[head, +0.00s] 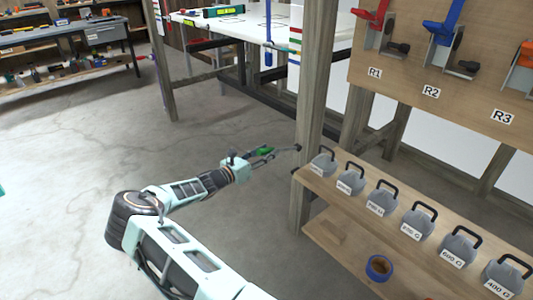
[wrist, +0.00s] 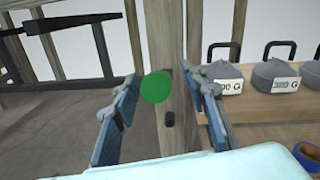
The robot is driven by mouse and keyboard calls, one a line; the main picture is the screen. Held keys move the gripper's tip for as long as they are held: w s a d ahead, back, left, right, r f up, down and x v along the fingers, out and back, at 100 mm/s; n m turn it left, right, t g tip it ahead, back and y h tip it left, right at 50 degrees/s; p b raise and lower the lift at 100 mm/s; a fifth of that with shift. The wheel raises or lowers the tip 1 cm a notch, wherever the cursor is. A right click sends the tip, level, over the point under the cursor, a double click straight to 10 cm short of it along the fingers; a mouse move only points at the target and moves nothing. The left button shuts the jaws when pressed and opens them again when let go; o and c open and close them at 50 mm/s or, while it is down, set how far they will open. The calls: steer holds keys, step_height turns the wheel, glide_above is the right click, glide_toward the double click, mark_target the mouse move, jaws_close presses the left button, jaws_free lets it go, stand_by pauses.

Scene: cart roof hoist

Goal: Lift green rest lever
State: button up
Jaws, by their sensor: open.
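The green rest lever (head: 264,150) shows as a green knob beside the wooden post (head: 313,90), with a dark bar running toward the post. In the wrist view its round green end (wrist: 155,87) faces me, in front of the post (wrist: 172,40). My gripper (head: 262,156) is open around the knob.
A board (head: 420,85) above holds red, blue and orange levers. A white roof panel (head: 235,28) lies behind. The floor at left is free.

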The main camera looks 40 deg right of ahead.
steer(key=shift+c, duration=0.4)
jaws_close()
